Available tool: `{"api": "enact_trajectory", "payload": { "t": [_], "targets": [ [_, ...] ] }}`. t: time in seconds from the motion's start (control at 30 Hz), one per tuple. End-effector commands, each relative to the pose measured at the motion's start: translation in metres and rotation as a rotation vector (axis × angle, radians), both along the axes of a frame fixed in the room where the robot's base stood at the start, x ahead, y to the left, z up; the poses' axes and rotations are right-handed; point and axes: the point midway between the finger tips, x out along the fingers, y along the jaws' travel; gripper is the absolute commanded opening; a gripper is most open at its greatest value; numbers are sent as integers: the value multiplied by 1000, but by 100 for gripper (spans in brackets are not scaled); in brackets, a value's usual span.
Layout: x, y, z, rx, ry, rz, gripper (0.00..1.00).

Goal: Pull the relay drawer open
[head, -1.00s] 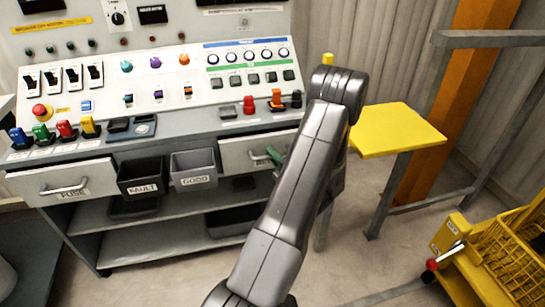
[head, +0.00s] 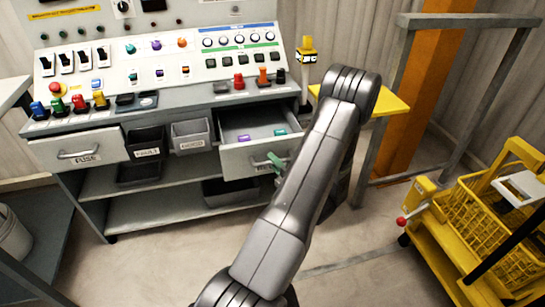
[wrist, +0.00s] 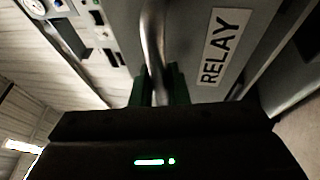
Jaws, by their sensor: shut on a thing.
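The relay drawer (head: 239,165) stands pulled out of the console on the right. A purple piece (head: 244,138) and a teal piece (head: 280,132) lie inside it. In the wrist view its front carries a RELAY label (wrist: 220,47) beside a metal bar handle (wrist: 153,45). My gripper (wrist: 158,88), with green fingers, is shut on this handle. In the head view my gripper (head: 275,163) shows at the drawer front, partly hidden by my arm.
The FUSE drawer (head: 112,148) at left is shut. The FAULT bin (head: 148,142) and GOOD bin (head: 192,135) hang between the drawers. A yellow stand (head: 390,101) and a yellow cart with a basket (head: 490,225) are at right. Floor in front of the console is clear.

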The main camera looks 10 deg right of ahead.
Motion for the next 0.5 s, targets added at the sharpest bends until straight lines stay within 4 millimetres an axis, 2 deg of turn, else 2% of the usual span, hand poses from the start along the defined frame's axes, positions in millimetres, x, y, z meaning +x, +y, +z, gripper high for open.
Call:
{"api": "enact_trajectory", "payload": {
  "t": [0.2, 0.5],
  "targets": [
    [-18, -1, 0, 1, 1, -1, 0],
    [-24, -1, 0, 0, 1, 0, 0]
  ]
}}
